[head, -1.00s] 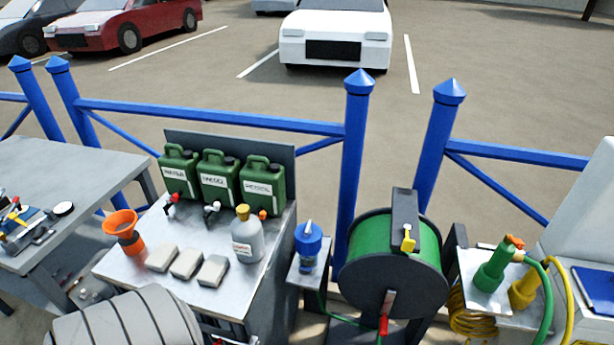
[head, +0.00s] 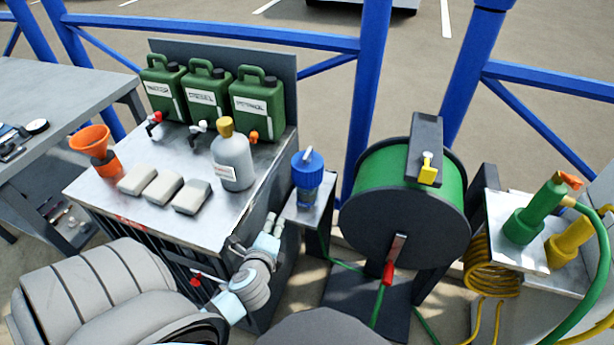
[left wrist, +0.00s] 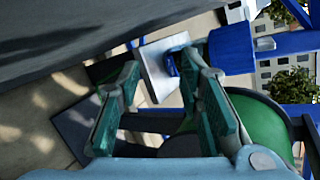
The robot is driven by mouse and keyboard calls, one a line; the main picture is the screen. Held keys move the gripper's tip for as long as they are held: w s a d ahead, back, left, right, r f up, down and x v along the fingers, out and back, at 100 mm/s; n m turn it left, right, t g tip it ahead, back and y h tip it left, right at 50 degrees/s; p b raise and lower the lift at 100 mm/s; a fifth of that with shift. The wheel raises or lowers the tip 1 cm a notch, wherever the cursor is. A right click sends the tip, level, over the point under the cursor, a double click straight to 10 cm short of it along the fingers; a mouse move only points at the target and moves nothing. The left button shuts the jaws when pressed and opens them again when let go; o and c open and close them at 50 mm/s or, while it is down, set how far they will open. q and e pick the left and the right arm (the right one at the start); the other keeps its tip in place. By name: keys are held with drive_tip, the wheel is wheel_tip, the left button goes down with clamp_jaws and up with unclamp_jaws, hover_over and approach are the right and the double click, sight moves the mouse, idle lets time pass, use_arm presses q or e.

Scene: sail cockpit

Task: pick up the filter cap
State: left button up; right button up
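The filter cap (head: 307,160) is a round blue cap with a pale bar on top. It sits on a clear-blue filter bowl (head: 307,179) above a small metal shelf (head: 294,211). In the left wrist view the blue cap (left wrist: 232,47) is at the upper right, beyond the fingers. My left gripper (head: 271,224) is below and left of the cap in the head view, near the bench's right side. In the left wrist view its two green-padded fingers (left wrist: 163,68) stand apart with nothing held between them. My right gripper is not in view.
A metal bench (head: 124,200) holds green cans (head: 259,102), a grey bottle (head: 232,160) and an orange funnel (head: 90,140). A green hose reel (head: 400,213) stands right of the shelf. A blue fence post (head: 367,95) rises behind.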

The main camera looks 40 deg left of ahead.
use_arm(q)
drive_tip(key=w+r+m+t, duration=0.3)
drive_tip(key=w+r+m, duration=0.1)
drive_tip(key=m, duration=0.2)
drive_tip(key=m+t+h, duration=0.1)
drive_tip(key=m+t, duration=0.3)
drive_tip(key=m, duration=0.6)
approach(308, 152)
drive_tip(key=b+x, duration=0.1)
drive_tip(key=x, duration=0.4)
drive_tip(key=b+x, duration=0.1)
drive_tip(key=x, duration=0.4)
drive_tip(key=shift+f+b, duration=0.2)
drive_tip(key=shift+b, duration=0.1)
drive_tip(key=shift+s, duration=0.1)
clamp_jaws()
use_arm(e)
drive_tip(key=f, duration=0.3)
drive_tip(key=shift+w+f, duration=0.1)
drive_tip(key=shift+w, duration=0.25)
use_arm(q)
drive_tip(key=shift+r, duration=0.1)
